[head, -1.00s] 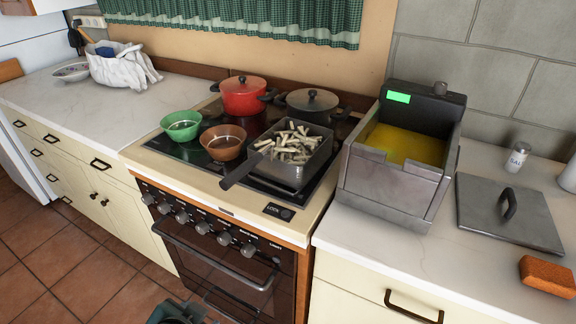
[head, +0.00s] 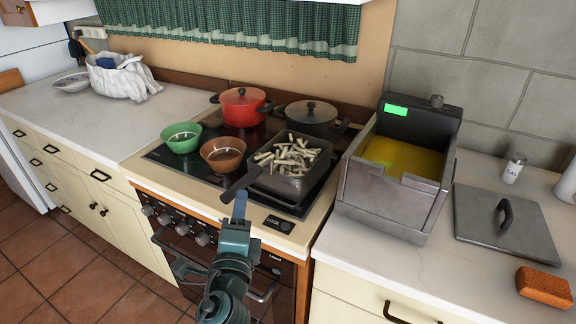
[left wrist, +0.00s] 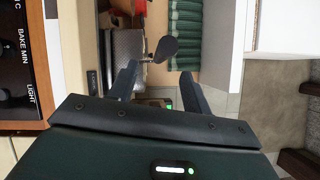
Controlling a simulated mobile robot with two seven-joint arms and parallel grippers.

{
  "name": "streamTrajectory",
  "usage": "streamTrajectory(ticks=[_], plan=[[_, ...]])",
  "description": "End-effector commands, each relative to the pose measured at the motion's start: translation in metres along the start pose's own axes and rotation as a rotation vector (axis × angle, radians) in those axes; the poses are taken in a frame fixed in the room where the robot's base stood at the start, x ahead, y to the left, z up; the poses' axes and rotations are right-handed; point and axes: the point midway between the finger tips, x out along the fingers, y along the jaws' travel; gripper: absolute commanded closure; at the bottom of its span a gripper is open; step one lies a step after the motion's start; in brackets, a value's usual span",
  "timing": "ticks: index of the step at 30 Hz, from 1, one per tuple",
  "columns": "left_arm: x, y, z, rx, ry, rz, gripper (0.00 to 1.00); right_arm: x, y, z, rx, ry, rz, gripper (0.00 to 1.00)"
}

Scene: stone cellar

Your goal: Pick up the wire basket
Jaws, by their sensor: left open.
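The wire basket (head: 288,184) is grey, full of pale cut fries, and stands on the front right of the stove top. Its dark handle (head: 238,184) points to the lower left, over the stove's front edge. In the left wrist view the handle's dark rounded end (left wrist: 165,48) shows just beyond the fingertips, with the basket's mesh side (left wrist: 127,48) behind. My left gripper (head: 240,200) is open and empty, close to the handle's end. I cannot tell whether they touch. My right gripper is not in view.
A green bowl (head: 181,138), a brown bowl (head: 223,155), a red pot (head: 242,107) and a dark lidded pot (head: 312,118) crowd the stove. A deep fryer (head: 385,200) with yellow oil stands to the right, beside a metal lid (head: 500,235) and an orange sponge (head: 544,287).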

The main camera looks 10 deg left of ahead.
Motion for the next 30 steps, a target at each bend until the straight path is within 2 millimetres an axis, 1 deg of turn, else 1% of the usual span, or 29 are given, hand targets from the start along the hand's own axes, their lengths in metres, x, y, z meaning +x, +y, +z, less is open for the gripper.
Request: streamTrajectory(ticks=[1,3,6,10,14,18,21,27,28,30], plan=[[0.010,-0.003,0.001,0.002,-0.002,-0.002,0.51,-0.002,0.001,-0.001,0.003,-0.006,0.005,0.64],[0.019,-0.002,0.001,0.001,-0.001,-0.001,0.51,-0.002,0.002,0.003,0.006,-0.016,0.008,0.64],[0.027,-0.001,0.000,-0.001,0.000,0.001,0.51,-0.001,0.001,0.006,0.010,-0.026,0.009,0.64],[0.036,-0.002,0.001,-0.001,-0.001,0.000,0.51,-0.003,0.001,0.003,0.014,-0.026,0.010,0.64],[0.056,-0.006,0.001,0.000,-0.002,0.000,0.51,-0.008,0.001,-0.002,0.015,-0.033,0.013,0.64],[0.074,-0.004,0.000,-0.001,-0.001,0.001,0.51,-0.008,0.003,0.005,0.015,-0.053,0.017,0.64],[0.080,-0.003,0.000,-0.003,-0.001,0.002,0.51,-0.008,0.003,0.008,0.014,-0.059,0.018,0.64],[0.081,-0.002,0.000,-0.004,-0.001,0.002,0.51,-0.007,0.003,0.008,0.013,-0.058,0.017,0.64],[0.081,-0.002,0.000,-0.004,-0.001,0.002,0.52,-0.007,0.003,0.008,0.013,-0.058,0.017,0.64],[0.080,-0.002,0.000,-0.003,-0.001,0.002,0.58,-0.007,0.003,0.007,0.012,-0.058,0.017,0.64]])
